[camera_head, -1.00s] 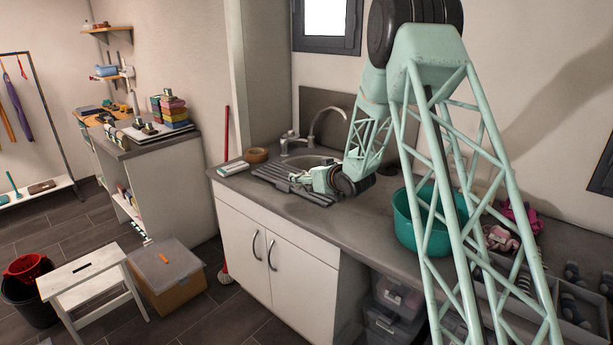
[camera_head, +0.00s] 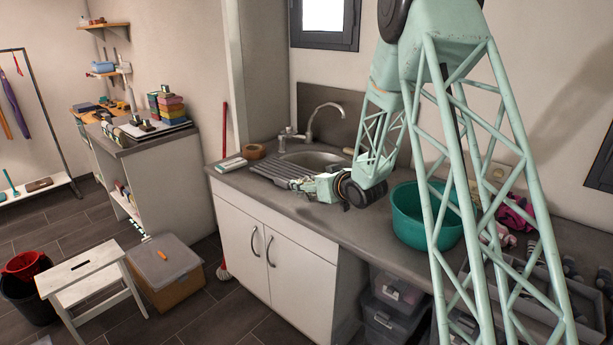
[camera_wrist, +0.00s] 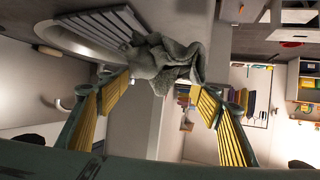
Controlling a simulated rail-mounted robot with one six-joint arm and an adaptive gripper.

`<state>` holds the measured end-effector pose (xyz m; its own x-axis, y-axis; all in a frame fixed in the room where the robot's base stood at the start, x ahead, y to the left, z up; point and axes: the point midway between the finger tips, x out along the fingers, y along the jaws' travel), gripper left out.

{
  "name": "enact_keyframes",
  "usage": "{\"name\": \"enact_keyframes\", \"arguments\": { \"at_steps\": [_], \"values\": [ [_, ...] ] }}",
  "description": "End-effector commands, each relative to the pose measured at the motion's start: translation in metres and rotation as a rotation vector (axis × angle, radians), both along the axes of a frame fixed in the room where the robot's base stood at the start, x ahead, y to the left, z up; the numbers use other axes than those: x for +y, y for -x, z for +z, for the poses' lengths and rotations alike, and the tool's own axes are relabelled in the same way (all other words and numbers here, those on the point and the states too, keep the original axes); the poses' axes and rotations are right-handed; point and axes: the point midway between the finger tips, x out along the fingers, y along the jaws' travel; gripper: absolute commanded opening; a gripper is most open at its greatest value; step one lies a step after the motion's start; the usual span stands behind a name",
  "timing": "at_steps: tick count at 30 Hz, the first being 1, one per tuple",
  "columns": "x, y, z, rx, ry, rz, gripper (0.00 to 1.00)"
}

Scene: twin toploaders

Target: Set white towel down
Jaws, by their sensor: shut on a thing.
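My gripper (camera_wrist: 163,82) is shut on a crumpled cloth, the towel (camera_wrist: 163,62), which looks grey in this light. The towel bunches between the fingertips and hangs past them in the wrist view. In the head view my gripper (camera_head: 298,184) is low over the counter's front part, beside the ribbed drainboard (camera_head: 268,170) of the sink. The towel is too small there to make out clearly. I cannot tell whether it touches the counter.
The sink (camera_head: 312,159) with its tap (camera_head: 312,125) lies behind my gripper. A teal basin (camera_head: 407,232) stands on the counter to the right. Bare counter (camera_head: 325,222) lies in front.

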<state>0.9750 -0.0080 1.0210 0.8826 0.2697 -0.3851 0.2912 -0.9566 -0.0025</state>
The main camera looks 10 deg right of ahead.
Motion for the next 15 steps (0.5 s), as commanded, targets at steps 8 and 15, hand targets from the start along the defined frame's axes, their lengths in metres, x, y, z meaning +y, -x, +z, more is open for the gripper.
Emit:
{"name": "enact_keyframes", "arguments": {
  "at_steps": [8,15],
  "values": [
    [0.003,0.087,0.009,0.001,-0.001,0.005,0.44],
    [0.006,0.146,0.017,-0.002,0.001,0.005,0.44]
  ]
}}
